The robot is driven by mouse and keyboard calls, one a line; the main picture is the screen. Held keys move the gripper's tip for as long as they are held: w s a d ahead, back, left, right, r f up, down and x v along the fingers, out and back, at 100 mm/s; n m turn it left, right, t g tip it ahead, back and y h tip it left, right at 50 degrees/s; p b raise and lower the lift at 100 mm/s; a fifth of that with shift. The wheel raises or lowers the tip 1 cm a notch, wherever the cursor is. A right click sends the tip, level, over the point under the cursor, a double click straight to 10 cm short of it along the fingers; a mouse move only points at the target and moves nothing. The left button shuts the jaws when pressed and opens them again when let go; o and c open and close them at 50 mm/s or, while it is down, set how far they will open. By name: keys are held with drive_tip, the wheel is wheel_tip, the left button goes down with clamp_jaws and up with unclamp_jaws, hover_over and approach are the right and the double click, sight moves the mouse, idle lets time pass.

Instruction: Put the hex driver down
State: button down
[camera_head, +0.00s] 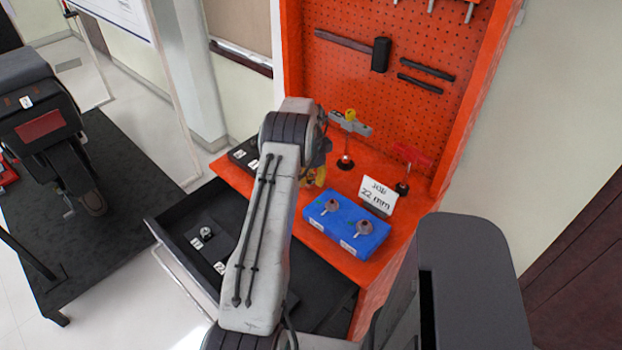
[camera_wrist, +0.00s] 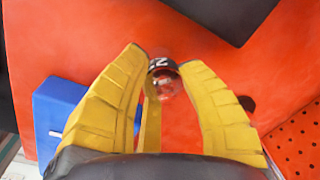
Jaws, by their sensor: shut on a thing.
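My gripper (camera_head: 316,172) is over the orange bench, left of the pegboard's tool stands and behind the blue block, partly hidden by my arm. In the wrist view its yellow fingers (camera_wrist: 166,62) are closed in on a small round piece with a black band marked 22, which I take to be the hex driver (camera_wrist: 164,80). It sits between the fingertips, with orange surface behind it. I cannot tell whether its end touches the bench. The hex driver is not clearly visible in the head view.
A blue block (camera_head: 322,226) with two grey round pieces stands at the bench front, beside a white card (camera_head: 377,195) reading 22 mm. A grey tool (camera_head: 350,123) and a red-handled tool (camera_head: 412,155) stand behind. A black drawer (camera_head: 180,219) is open below.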

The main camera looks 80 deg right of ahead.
sight(311, 178)
drive_tip(key=shift+f, duration=0.1)
drive_tip(key=c, duration=0.9)
unclamp_jaws()
drive_tip(key=r, duration=0.8)
drive_tip(key=a+r+b, duration=0.1)
drive_tip(key=r, duration=0.3)
drive_tip(key=shift+r, duration=0.15)
